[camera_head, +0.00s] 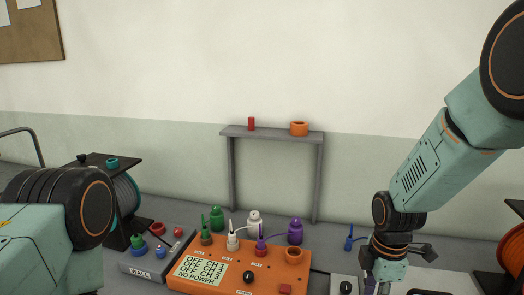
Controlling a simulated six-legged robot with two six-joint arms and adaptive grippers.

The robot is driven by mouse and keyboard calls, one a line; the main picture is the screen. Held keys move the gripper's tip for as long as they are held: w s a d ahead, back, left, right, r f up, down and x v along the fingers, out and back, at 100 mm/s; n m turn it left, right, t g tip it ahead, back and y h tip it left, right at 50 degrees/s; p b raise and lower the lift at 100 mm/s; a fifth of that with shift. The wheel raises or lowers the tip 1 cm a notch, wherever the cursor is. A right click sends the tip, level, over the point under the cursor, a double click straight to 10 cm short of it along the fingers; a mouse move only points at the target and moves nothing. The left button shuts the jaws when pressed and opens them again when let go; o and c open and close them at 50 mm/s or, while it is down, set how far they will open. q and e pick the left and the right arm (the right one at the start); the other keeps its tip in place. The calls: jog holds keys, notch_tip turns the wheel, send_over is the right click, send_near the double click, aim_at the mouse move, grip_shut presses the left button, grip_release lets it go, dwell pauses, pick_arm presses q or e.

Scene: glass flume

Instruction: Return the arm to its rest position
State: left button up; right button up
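My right arm comes in from the upper right and bends down. Its gripper (382,284) is at the bottom edge, low over the right part of the bench, with the fingertips cut off or too small to read. I cannot tell if it is open or shut, or whether it holds anything. My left arm (60,225) fills the lower left corner with a dark joint. Its gripper is outside the picture.
An orange box (235,278) reads "NO POWER", with plugs standing in it. A grey box (140,267) marked "WALL" is left of it. A grey shelf (272,133) holds a red cylinder (251,124) and orange ring (299,129). A blue plug (349,240) stands near my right gripper.

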jog(key=s+f+m+t+b, duration=0.2)
jog(key=s+f+m+b, duration=0.15)
jog(key=f+m, duration=0.4)
jog(key=s+f+m+t+b, duration=0.2)
jog(key=s+f+m+b, duration=0.15)
jog(key=f+m, duration=0.45)
jog(key=s+f+m+g+b, duration=0.1)
jog(key=s+f+b, duration=0.3)
jog(key=s+f, duration=0.5)
jog(key=s+f+m+g+b, duration=0.1)
jog(key=s+f+g+b, duration=0.2)
jog(key=s+f, duration=0.7)
jog(key=s+b, duration=0.2)
jog(key=s, duration=0.2)
jog(key=shift+a+b, duration=0.3)
jog(key=shift+s+r, duration=0.1)
